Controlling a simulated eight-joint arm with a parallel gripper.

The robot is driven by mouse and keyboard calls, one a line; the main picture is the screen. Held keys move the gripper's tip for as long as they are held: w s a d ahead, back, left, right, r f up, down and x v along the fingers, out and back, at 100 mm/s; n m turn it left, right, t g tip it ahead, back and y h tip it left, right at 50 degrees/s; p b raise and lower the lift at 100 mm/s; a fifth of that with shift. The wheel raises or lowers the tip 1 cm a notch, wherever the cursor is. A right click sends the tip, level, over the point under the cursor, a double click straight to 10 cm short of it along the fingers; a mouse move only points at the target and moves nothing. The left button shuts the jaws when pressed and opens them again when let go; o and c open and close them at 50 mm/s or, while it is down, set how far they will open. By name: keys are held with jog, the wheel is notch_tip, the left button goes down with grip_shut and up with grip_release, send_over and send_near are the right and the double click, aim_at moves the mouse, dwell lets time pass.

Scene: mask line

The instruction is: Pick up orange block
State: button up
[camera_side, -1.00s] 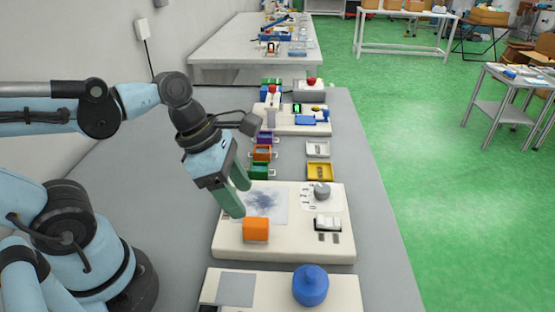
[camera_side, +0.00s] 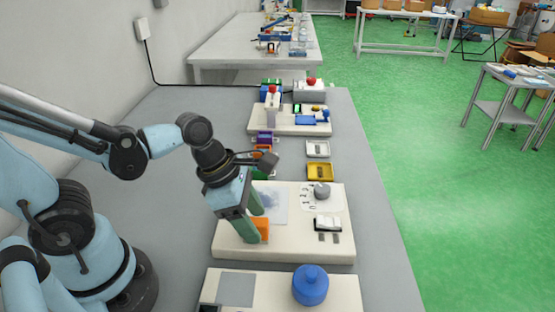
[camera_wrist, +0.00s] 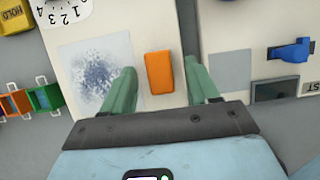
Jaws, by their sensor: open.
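The orange block (camera_wrist: 160,72) lies on the cream board (camera_wrist: 170,20) in the wrist view, between the two green fingers of my gripper (camera_wrist: 163,92). The fingers are apart, with a gap on each side of the block. In the side view, my gripper (camera_side: 254,227) is low over the near left part of the board. One finger covers part of the orange block (camera_side: 263,229), so only its right portion shows there. I cannot tell how far the fingertips are above the board.
A white sheet with a dark blue smudge (camera_wrist: 92,74) lies beside the block. A grey knob (camera_side: 322,189) and white switch (camera_side: 327,222) are on the board's right. A nearer board holds a blue knob (camera_side: 310,286). A yellow tray (camera_side: 320,172) sits behind.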

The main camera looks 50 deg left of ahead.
aim_at(255, 222)
jog(key=shift+x, duration=0.95)
jog(key=c, duration=1)
jog(key=shift+r, duration=0.25)
jog(key=shift+c, duration=0.2)
jog(key=shift+r, duration=4.8)
